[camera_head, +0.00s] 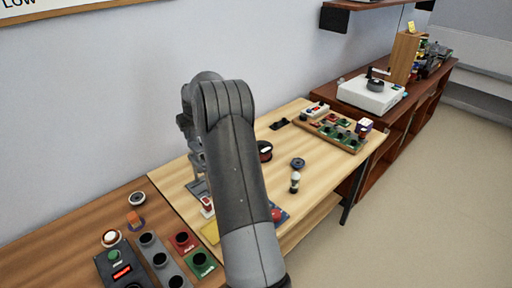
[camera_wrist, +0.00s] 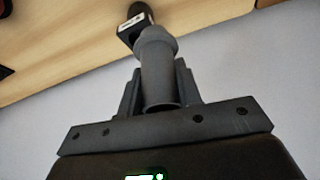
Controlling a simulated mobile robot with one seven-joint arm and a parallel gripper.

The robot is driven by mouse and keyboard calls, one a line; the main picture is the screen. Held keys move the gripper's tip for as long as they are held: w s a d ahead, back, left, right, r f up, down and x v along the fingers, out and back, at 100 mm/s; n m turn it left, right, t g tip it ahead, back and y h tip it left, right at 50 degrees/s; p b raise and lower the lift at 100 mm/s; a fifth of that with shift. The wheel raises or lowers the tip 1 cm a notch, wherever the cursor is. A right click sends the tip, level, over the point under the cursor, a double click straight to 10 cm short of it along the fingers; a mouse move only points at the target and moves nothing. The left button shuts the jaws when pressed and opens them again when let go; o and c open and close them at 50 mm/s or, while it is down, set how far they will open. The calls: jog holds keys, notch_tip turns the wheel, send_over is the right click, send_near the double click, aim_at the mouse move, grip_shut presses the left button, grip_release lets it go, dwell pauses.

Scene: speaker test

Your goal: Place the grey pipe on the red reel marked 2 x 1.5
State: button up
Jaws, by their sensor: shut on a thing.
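My gripper (camera_wrist: 158,80) is shut on the grey pipe (camera_wrist: 158,50), a short tube with a wider collar, in the wrist view. The pipe points away from my palm, toward the wooden table. A black piece with a white label (camera_wrist: 132,24) shows just beyond the pipe's far end; I cannot tell whether they touch. In the head view my arm hides the pipe and most of my gripper. A dark red reel with a pale label (camera_head: 265,151) sits on the light table just right of my arm. Its marking is too small to read.
A dark ring (camera_head: 298,163) and a small upright white-topped piece (camera_head: 295,182) stand right of my arm. A wooden tray of parts (camera_head: 352,145) lies at the far right end. Button boxes (camera_head: 183,241) crowd the near left. Bare table (camera_head: 325,175) shows at right.

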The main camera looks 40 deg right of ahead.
jog(key=s+d+r+m+h, duration=0.1)
jog(key=s+d+r+m, duration=0.15)
jog(key=s+d, duration=1.1)
jog(key=s+d+r+m, duration=0.2)
jog(key=s+d+r, duration=0.1)
jog(key=s+d, duration=1)
send_over(262, 151)
notch_tip(262, 151, down, 7)
jog(key=shift+n, duration=0.25)
jog(key=shift+s+a+f, duration=0.15)
jog(key=shift+a+f, duration=0.1)
jog(key=shift+f, duration=0.8)
jog(key=shift+s+a+f, duration=0.1)
jog(key=shift+a+f, duration=0.1)
jog(key=shift+f, duration=0.85)
jog(key=shift+f, duration=0.1)
jog(key=o, duration=1)
jog(key=shift+c, duration=0.2)
